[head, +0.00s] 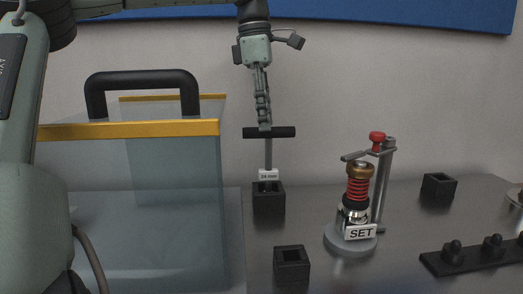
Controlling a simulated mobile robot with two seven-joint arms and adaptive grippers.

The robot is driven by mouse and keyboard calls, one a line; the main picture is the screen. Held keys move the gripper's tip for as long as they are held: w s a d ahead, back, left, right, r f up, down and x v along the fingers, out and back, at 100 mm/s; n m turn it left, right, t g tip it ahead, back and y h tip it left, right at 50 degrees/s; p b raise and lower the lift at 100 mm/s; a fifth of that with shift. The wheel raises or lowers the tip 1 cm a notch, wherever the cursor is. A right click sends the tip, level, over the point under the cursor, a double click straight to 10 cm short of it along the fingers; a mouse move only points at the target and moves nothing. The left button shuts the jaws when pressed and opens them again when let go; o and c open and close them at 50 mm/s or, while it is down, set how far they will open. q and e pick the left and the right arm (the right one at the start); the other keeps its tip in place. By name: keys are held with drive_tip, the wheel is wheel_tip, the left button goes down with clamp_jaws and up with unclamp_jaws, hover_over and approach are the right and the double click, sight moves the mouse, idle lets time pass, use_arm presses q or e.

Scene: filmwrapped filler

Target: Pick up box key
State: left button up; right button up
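The box key (269,151) is a T-handled tool with a black crossbar and a thin grey shaft. It stands upright, its lower end at a square black holder (268,200), with a small white label reading about "24 mm" just above the holder. My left gripper (264,125) points down from above, its fingertips right at the middle of the crossbar. The fingers are seen edge-on, so I cannot tell whether they are closed on the handle or only around it. My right gripper is not in view.
A clear guard (180,215) with yellow edging and a black handle stands left of the key. A spring fixture (358,190) with a "SET" tag stands to the right. Empty black holders (291,265) (438,187) and a black rail (475,256) are on the grey table.

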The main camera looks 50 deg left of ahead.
sight(271, 163)
use_arm(q)
drive_tip(key=f, duration=0.7)
drive_tip(key=w+d+f, duration=0.1)
drive_tip(key=f, duration=0.2)
drive_tip(key=shift+f, duration=0.4)
drive_tip(key=shift+s, duration=0.1)
drive_tip(key=shift+c, duration=0.2)
clamp_jaws()
